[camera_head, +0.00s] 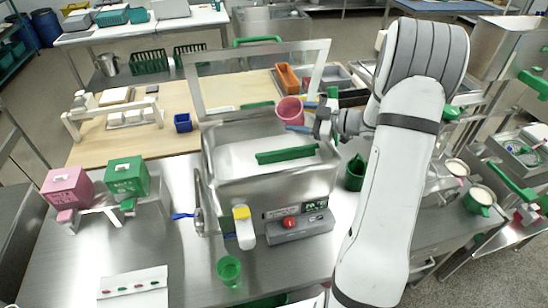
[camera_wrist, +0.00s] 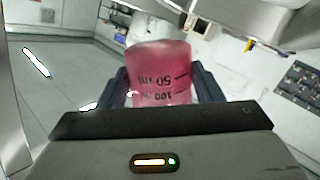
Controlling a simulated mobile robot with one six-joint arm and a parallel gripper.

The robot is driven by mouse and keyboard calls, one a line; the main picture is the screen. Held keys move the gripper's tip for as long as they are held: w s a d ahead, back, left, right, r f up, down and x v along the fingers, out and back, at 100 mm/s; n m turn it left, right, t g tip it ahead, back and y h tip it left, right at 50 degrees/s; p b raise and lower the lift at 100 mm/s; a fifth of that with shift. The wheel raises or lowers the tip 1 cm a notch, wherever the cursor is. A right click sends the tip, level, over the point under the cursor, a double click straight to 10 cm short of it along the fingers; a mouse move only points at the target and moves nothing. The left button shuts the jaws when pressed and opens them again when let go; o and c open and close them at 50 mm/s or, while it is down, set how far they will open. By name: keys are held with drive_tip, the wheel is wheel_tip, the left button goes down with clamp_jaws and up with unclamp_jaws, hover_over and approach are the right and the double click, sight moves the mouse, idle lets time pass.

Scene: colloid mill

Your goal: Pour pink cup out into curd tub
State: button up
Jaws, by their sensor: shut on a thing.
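A pink cup (camera_head: 290,110) with dark volume marks is held above the back right part of the steel machine. It looks tilted in the head view. My gripper (camera_head: 317,122) is shut on it. In the wrist view the pink cup (camera_wrist: 160,78) sits between the two dark fingers of my gripper (camera_wrist: 160,95), and its marks read upside down. I cannot tell whether anything is inside it. I cannot tell for sure which container is the curd tub; two green tubs with white contents, one of them the nearer tub (camera_head: 479,199), stand at the right.
The steel machine (camera_head: 225,185) has a raised frame lid (camera_head: 327,62) and a green bar (camera_head: 287,155) on top. A green cup (camera_head: 229,270) stands in front. Pink (camera_head: 67,188) and green (camera_head: 126,177) boxes stand left. An orange tray (camera_head: 287,78) lies behind.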

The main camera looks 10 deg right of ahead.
sight(298, 106)
drive_tip(key=m, duration=0.1)
drive_tip(key=w+d+r+m+y, duration=0.1)
drive_tip(key=m, duration=0.1)
drive_tip(key=w+d+m, duration=0.1)
drive_tip(key=shift+d+r+m, duration=0.1)
drive_tip(key=shift+r+m, duration=0.2)
drive_tip(key=shift+r, duration=0.05)
idle(0.8)
